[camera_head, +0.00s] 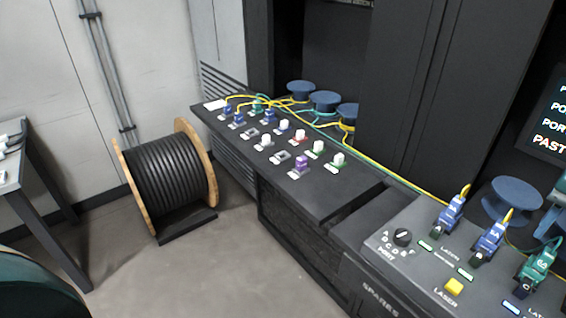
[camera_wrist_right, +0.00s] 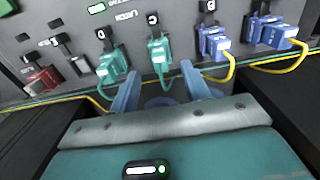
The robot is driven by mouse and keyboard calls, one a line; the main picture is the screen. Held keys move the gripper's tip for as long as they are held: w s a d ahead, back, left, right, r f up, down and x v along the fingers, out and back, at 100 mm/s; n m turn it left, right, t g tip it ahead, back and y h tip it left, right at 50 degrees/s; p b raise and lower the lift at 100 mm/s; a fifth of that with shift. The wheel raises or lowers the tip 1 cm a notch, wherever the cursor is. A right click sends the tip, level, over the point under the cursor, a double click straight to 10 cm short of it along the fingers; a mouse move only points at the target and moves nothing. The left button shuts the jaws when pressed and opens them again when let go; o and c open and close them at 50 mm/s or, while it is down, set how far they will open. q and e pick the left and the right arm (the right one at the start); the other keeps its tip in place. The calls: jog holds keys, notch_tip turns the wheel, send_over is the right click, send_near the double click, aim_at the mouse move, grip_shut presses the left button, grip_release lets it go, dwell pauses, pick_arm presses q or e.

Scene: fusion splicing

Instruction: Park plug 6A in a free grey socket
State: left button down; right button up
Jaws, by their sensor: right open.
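Plug 6A (camera_head: 537,265) is a teal plug standing upright in the laser panel (camera_head: 412,262), right of two blue plugs (camera_head: 450,213). In the right wrist view, the teal plug in line with my right gripper (camera_wrist_right: 160,72) appears to be plug 6A (camera_wrist_right: 160,50). The gripper's two blue fingers are apart, one to each side of the plug's lower end, with no grip visible. Two empty grey sockets show on the long dark panel, a nearer one (camera_head: 282,156) and a farther one (camera_head: 250,133). My left gripper is not in view.
In the wrist view, another teal plug (camera_wrist_right: 112,68) and blue plugs (camera_wrist_right: 215,43) stand close beside the fingers.

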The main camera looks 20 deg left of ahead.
aim_at(551, 254)
notch_tip(551, 254, down, 5)
jog(key=shift+r+b, duration=0.15)
jog(key=shift+b, duration=1.05)
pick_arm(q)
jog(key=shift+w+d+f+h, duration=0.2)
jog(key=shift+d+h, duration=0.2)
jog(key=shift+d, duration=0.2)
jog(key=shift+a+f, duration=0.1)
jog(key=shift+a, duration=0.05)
pick_arm(e)
grip_shut()
